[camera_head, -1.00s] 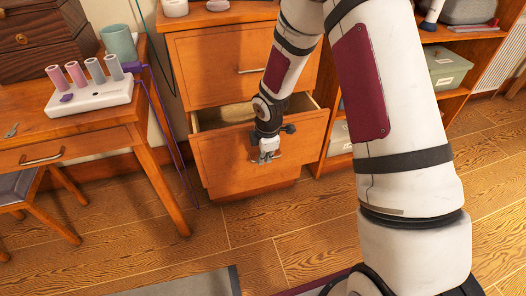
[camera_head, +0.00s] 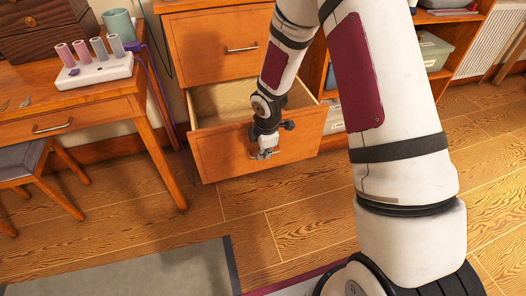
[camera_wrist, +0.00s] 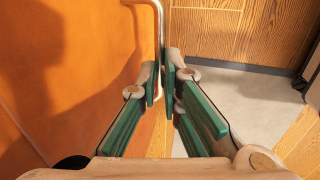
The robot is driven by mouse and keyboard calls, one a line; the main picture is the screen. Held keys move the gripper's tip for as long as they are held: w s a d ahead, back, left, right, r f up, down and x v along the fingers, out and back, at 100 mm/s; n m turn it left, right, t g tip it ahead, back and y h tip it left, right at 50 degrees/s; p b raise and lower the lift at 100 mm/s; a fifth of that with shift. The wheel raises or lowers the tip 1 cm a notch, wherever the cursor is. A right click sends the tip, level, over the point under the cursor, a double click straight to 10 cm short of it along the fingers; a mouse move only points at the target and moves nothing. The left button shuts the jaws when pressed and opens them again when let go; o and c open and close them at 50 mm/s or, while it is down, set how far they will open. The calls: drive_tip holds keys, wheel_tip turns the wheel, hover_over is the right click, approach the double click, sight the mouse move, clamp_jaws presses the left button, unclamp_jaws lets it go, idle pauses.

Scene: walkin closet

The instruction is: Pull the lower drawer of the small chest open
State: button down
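The small wooden chest (camera_head: 205,48) stands at the back centre. Its lower drawer (camera_head: 222,158) is pulled well out, with its pale, empty-looking inside showing; the upper drawer is closed. My gripper (camera_head: 265,153) is at the middle of the lower drawer's front. In the wrist view my gripper (camera_wrist: 164,76) has its green-padded fingertips close together on the metal bar handle (camera_wrist: 160,24). The drawer's orange front (camera_wrist: 75,80) fills the left of that view. My arm hides part of the drawer's right side in the head view.
A wooden desk (camera_head: 95,103) with a stool (camera_head: 25,165) stands on the left. An open shelf with bins (camera_head: 432,52) stands at the right. A grey mat (camera_head: 150,272) lies on the floor in front; the wood floor between it and the drawer is clear.

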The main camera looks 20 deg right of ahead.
drive_tip(key=c, duration=1.7)
unclamp_jaws()
drive_tip(key=r, duration=0.4)
drive_tip(key=s+r, duration=0.1)
drive_tip(key=r, duration=0.3)
drive_tip(key=s+r, duration=0.1)
drive_tip(key=r, duration=0.2)
drive_tip(key=shift+s+r, duration=0.15)
drive_tip(key=shift+r, duration=0.25)
